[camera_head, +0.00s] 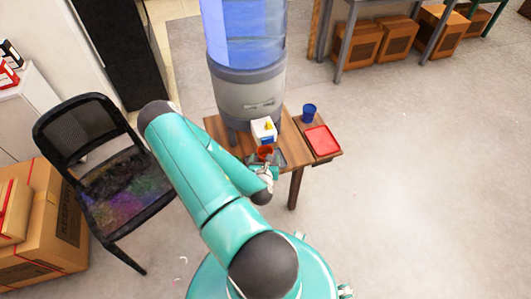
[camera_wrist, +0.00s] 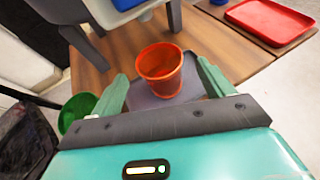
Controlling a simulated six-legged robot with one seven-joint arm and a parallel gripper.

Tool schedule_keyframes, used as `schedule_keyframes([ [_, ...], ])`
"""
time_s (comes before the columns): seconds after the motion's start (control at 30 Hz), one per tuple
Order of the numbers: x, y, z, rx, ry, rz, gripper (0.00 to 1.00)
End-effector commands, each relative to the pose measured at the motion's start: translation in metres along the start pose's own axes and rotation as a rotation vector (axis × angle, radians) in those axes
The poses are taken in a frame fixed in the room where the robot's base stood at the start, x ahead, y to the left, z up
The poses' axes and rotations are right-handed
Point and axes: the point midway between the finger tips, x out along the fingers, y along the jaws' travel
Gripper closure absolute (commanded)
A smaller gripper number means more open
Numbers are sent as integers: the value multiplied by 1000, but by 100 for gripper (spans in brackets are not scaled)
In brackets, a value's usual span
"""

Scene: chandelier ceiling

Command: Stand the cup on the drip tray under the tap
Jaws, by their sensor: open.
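An orange-red cup (camera_wrist: 160,66) stands upright on the grey drip tray (camera_wrist: 141,98) in the wrist view. The cup (camera_head: 265,151) also shows in the head view, just below the white tap block (camera_head: 263,131) with its yellow and blue parts. My gripper (camera_wrist: 162,76) is open, with one green finger on each side of the cup; a gap shows beside it. In the head view my gripper (camera_head: 266,165) is partly hidden by my arm. The tap's outlet is not clearly visible.
The water dispenser (camera_head: 247,92) stands on a wooden table (camera_head: 219,130). A blue cup (camera_head: 309,113) and a red tray (camera_head: 322,140) are at the right. A green round container (camera_wrist: 78,110) is left of my gripper. A black chair (camera_head: 84,128) stands left of the table.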

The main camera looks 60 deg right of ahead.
Motion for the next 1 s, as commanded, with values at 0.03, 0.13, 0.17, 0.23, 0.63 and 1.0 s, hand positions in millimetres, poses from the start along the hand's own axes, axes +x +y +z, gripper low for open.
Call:
schedule_keyframes([
  [0.03, -11, 1, -1, -5, 3, 1, 20],
  [0.13, -29, 1, 0, -4, 1, 2, 20],
  [0.17, -33, 0, 0, -3, 2, 1, 20],
  [0.23, -41, 0, 0, -3, 1, 0, 20],
  [0.63, -48, 2, 1, 14, 2, -1, 20],
  [1.0, -55, 103, 33, 596, 190, -21, 20],
])
